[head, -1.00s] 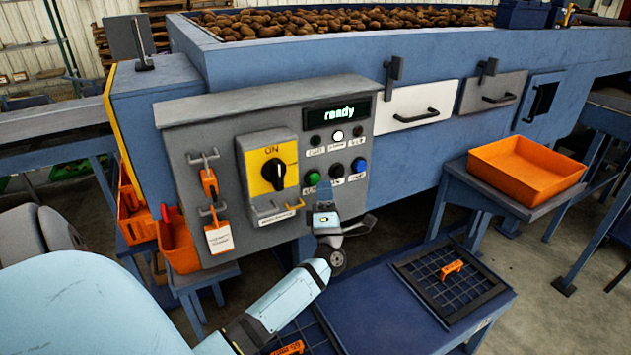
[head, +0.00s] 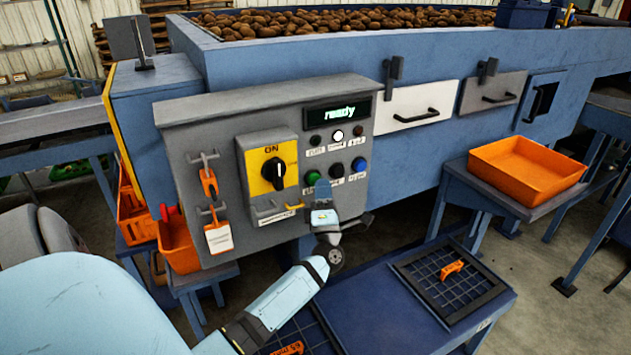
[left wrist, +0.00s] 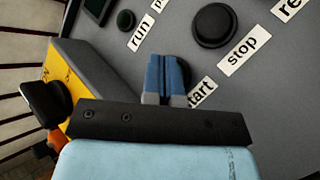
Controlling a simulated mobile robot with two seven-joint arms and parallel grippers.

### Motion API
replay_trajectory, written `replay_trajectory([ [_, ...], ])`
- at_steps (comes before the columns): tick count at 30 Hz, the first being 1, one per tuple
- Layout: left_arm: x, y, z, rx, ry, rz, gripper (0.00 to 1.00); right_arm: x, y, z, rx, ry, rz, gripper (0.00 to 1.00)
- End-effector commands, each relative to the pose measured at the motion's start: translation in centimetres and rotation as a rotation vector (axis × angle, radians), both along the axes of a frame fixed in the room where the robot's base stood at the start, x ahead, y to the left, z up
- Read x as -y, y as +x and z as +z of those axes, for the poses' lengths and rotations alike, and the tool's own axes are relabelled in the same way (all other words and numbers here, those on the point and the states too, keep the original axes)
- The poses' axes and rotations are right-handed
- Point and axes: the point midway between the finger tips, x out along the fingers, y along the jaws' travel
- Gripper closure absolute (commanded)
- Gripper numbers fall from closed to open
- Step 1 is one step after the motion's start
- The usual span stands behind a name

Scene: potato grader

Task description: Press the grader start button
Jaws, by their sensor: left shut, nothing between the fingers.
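The start button is the green button (head: 313,177) at the lower left of the button row on the grey control panel (head: 215,120); its lower part is covered in the head view. My left gripper (head: 322,188) is shut and empty, its fingertips right at the green button. In the left wrist view the blue fingers (left wrist: 167,75) are closed together over the button's place and hide part of the "start" label (left wrist: 201,92). Whether they touch the button I cannot tell. The display (head: 338,113) reads "ready". My right gripper is not in view.
The black stop button (head: 336,170) and the blue button (head: 359,165) sit right of the green one. A yellow rotary switch (head: 286,153) marked "ON" juts out to the left. Below are a blue table with a grid (head: 415,275) and an orange tray (head: 500,155) at right.

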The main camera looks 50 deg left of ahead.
Motion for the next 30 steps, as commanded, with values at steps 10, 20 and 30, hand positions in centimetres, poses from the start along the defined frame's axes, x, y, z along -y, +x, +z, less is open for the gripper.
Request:
replay_trajectory([
  [10, -0.32, 0.09, -0.02, 0.000, 0.000, 0.000, 1.00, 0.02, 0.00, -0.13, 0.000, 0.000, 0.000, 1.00],
  [20, -0.69, 0.21, -0.01, 0.000, 0.000, 0.000, 1.00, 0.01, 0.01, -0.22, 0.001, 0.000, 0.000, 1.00],
  [30, -1.00, 0.30, 0.03, 0.000, 0.000, 0.000, 1.00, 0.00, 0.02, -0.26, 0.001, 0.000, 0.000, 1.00],
])
